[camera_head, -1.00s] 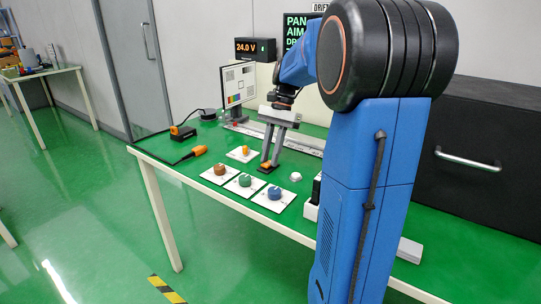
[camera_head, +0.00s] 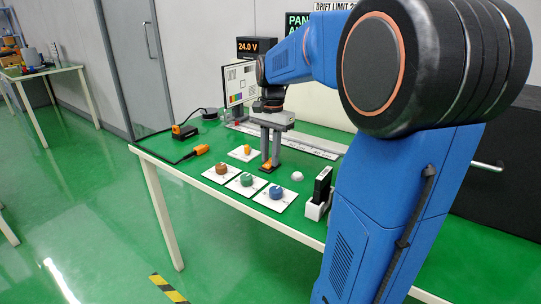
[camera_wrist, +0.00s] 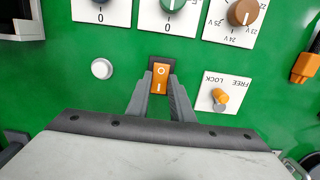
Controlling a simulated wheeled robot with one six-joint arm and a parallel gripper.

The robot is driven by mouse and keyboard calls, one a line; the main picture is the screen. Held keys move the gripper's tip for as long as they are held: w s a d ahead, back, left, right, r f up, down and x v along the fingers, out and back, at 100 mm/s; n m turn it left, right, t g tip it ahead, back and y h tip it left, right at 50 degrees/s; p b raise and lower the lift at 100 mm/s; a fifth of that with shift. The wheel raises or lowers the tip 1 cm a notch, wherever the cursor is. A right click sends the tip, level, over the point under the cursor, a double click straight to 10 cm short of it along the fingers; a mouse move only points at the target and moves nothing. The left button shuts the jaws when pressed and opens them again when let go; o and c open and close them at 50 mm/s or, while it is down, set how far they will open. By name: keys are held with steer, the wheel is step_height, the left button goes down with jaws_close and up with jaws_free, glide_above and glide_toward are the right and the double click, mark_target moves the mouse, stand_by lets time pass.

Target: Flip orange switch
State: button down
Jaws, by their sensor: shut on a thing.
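The orange rocker switch (camera_wrist: 160,78) sits in a black frame on the green table top, marked O at its far end and I at its near end in the wrist view. My gripper (camera_wrist: 161,86) is shut on it, with one grey finger at each side of the orange rocker. In the head view my gripper (camera_head: 268,164) points down, and its fingertips are at the switch (camera_head: 264,170), partly covering it. I cannot tell which way the rocker is tilted.
A FREE/LOCK plate with an orange lever (camera_wrist: 220,97) is close on the right in the wrist view; a white button (camera_wrist: 102,68) is on the left. Brown (camera_head: 221,169), green (camera_head: 246,180) and blue (camera_head: 276,192) knobs stand nearby. A black item in a white holder (camera_head: 315,208) is to the right.

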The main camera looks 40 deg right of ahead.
steer(key=c, duration=1.6)
jaws_free()
steer(key=shift+o, duration=0.2)
step_height(320, 180, up, 17)
steer(key=d, duration=0.1)
steer(key=shift+w+r, duration=0.15)
steer(key=shift+w, duration=0.05)
